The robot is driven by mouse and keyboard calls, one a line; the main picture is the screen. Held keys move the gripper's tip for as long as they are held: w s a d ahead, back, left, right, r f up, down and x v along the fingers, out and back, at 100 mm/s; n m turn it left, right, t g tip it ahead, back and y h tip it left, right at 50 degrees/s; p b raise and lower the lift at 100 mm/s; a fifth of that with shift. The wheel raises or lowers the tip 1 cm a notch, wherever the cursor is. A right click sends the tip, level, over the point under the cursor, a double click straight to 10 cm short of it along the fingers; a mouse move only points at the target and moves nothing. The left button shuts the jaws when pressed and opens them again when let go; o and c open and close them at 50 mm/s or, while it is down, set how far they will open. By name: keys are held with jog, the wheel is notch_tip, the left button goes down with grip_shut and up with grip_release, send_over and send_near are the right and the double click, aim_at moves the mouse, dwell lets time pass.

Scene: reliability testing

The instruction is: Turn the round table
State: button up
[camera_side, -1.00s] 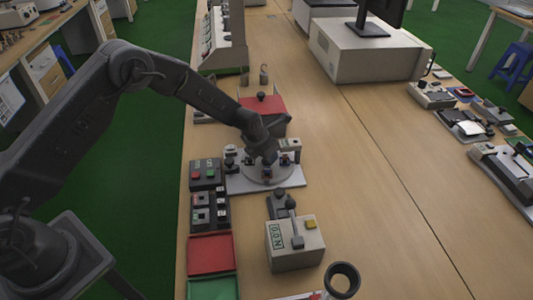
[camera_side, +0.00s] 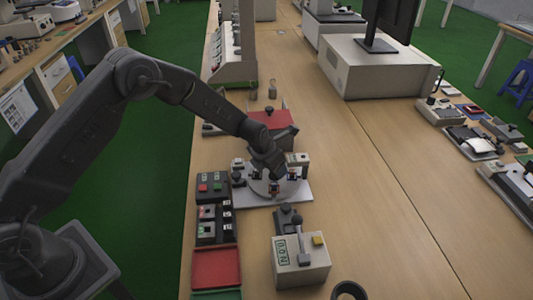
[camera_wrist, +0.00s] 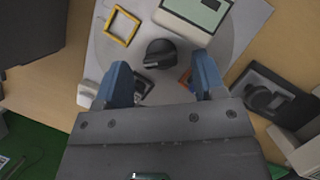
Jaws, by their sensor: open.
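The round table (camera_side: 262,193) is a grey disc on a light square plate (camera_side: 303,197) on the bench. In the wrist view the round table (camera_wrist: 190,72) fills the upper middle, with a black knob (camera_wrist: 162,54) near its centre. Whether the fingers touch anything is unclear.
Button boxes (camera_side: 209,188) and a red tray (camera_side: 216,266) line the left edge. A box with a display (camera_side: 299,262) stands in front of the plate. A red-topped box (camera_side: 271,122) stands behind. Bare bench lies to the right (camera_side: 370,190).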

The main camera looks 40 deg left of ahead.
jog(key=v, duration=1.2)
jog(key=shift+r, duration=0.2)
